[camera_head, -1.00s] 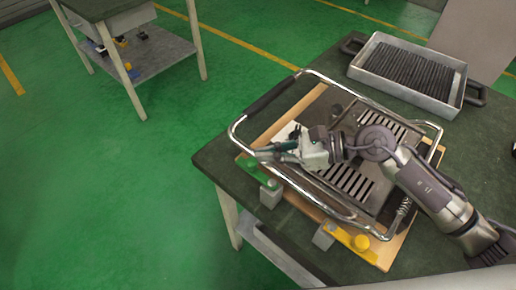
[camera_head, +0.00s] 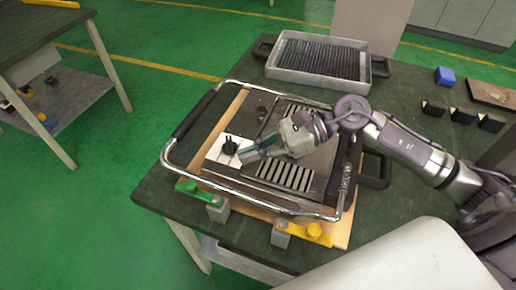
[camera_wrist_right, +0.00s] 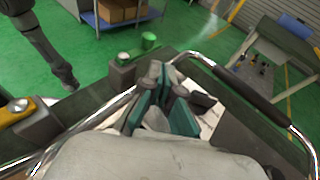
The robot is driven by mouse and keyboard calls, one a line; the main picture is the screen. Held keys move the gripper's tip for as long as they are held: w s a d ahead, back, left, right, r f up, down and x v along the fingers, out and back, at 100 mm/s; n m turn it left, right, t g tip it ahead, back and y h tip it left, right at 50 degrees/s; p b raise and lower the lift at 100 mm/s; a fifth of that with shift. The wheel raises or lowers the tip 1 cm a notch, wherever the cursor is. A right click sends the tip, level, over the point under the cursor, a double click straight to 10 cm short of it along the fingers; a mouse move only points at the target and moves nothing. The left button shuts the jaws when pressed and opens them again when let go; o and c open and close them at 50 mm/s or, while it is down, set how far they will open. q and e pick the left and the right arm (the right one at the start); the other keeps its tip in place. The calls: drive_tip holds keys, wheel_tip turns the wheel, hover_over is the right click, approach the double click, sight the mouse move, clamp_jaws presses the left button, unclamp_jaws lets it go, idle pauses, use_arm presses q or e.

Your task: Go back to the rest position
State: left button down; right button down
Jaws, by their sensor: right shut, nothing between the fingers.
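My right gripper (camera_head: 251,158) hangs over the heating element assembly in the head view, above the slotted dark plate and close to the white panel (camera_head: 226,151) with its black knob. Its teal-tipped fingers are shut and hold nothing; the right wrist view shows them together (camera_wrist_right: 168,112). The assembly has a chrome tubular frame (camera_head: 205,185) with black grips and rests on a wooden board (camera_head: 339,233). My left gripper is not in either view.
A green clamp (camera_head: 200,191) and a yellow clamp (camera_head: 312,233) sit along the near edge. A metal tray (camera_head: 318,58) with black rods stands at the back. A blue block (camera_head: 445,75) and small black blocks (camera_head: 463,115) lie at right. Another table (camera_head: 45,45) stands left across green floor.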

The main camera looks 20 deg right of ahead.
drive_tip(key=shift+v, duration=0.95)
